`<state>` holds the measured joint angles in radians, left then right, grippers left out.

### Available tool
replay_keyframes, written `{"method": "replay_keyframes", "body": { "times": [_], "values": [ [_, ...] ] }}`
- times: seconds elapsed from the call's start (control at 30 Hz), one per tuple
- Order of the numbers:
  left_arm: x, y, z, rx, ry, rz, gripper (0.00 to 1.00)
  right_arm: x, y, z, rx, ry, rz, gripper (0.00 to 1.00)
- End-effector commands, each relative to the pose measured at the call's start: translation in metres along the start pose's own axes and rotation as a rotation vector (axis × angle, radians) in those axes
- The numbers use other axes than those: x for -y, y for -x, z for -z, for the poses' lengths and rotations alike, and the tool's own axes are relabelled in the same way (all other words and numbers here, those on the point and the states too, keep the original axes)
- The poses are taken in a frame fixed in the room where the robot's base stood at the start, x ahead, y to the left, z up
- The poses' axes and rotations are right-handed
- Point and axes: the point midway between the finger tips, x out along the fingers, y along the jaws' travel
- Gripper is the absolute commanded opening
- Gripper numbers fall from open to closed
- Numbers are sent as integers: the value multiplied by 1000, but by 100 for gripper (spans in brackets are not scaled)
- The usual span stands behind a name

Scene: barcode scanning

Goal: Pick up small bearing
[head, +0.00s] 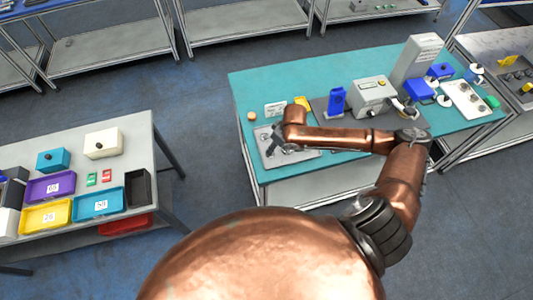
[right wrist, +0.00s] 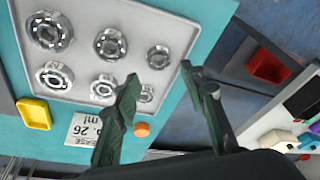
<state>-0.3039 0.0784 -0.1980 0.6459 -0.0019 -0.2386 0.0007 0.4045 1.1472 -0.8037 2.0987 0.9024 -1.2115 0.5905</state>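In the right wrist view, a grey tray (right wrist: 178,30) on the teal table holds two rows of silver ring bearings, large to small. One small bearing (right wrist: 158,57) lies in plain sight near the tray's edge. Another small bearing (right wrist: 146,94) is partly hidden behind a finger. My right gripper (right wrist: 159,72) is open, its dark green fingers wide apart with nothing between them. In the head view my right gripper (head: 279,147) hangs over the tray (head: 303,156) and hides much of it. My left gripper is not in view.
Around the tray are an orange round piece (right wrist: 142,129), a label card (right wrist: 83,128) and a yellow bin (right wrist: 33,113). A blue device (head: 337,101) and a grey machine (head: 374,96) stand to its right. A table with coloured bins (head: 45,216) is at left.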

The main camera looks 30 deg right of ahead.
Motion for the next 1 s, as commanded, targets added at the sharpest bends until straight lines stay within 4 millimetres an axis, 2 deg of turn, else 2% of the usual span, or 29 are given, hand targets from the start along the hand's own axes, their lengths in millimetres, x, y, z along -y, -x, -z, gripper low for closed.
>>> {"method": "replay_keyframes", "body": {
  "times": [0.1,0.37,0.6,0.7,0.97,1.0],
  "values": [
    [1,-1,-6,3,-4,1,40,-6,-4,1,6,-12,-6,39],
    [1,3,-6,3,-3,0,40,-4,-31,1,6,-12,-5,39],
    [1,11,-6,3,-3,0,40,-2,-65,1,5,-12,-6,39],
    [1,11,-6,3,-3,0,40,-2,-74,1,5,-10,-5,39],
    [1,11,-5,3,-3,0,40,-2,-76,1,4,-9,-5,39],
    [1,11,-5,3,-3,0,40,-2,-76,1,4,-9,-5,36]
  ]
}}
